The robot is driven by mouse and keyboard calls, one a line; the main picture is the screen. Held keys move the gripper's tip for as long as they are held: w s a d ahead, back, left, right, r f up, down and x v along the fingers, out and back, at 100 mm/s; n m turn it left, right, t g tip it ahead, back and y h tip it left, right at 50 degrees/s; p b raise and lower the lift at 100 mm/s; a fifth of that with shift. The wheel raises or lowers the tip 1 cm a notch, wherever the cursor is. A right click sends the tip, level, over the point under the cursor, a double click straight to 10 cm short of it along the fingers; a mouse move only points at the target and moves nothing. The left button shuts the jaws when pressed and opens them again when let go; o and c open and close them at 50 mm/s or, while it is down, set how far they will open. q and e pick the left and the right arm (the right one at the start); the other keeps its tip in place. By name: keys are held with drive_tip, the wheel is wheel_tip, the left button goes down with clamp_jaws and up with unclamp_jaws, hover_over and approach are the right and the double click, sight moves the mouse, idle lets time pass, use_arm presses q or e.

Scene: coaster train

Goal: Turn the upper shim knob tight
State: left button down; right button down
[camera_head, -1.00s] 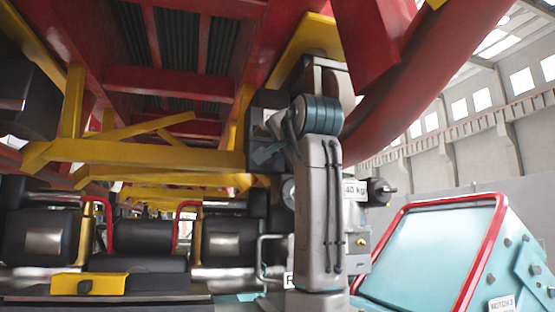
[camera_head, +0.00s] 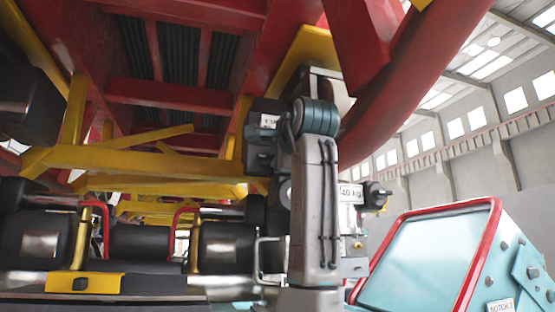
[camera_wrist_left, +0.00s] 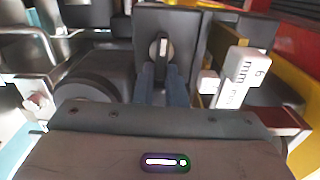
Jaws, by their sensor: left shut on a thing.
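In the left wrist view, a dark knob (camera_wrist_left: 163,47) with a pale upright bar stands on the face of a dark block (camera_wrist_left: 185,25). My left gripper (camera_wrist_left: 162,77) has its two blue-grey fingers on either side of the knob's lower part and is shut on it. A white tag (camera_wrist_left: 245,72) reading "6 mm" sticks up to the right of the fingers. In the head view, my grey left arm rises in the middle, and the dark wrist part (camera_head: 265,135) hangs beside the yellow frame. The fingertips and the knob are hidden there. My right gripper is not in view.
Yellow beams (camera_head: 140,158) and a red structure (camera_head: 180,95) hang close overhead. Dark wheel units (camera_head: 225,245) stand at the lower left. A part labelled "40 kg" (camera_head: 351,191) sits just right of my arm. A teal panel with a red rim (camera_head: 425,250) is at the lower right.

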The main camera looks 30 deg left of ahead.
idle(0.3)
use_arm(q)
drive_tip(key=c, duration=1.5)
unclamp_jaws()
drive_tip(key=b+v, duration=0.4)
drive_tip(key=v, duration=0.6)
drive_tip(key=shift+s+d+b, duration=0.2)
drive_tip(key=shift+d+b, duration=0.05)
drive_tip(key=shift+b, duration=0.05)
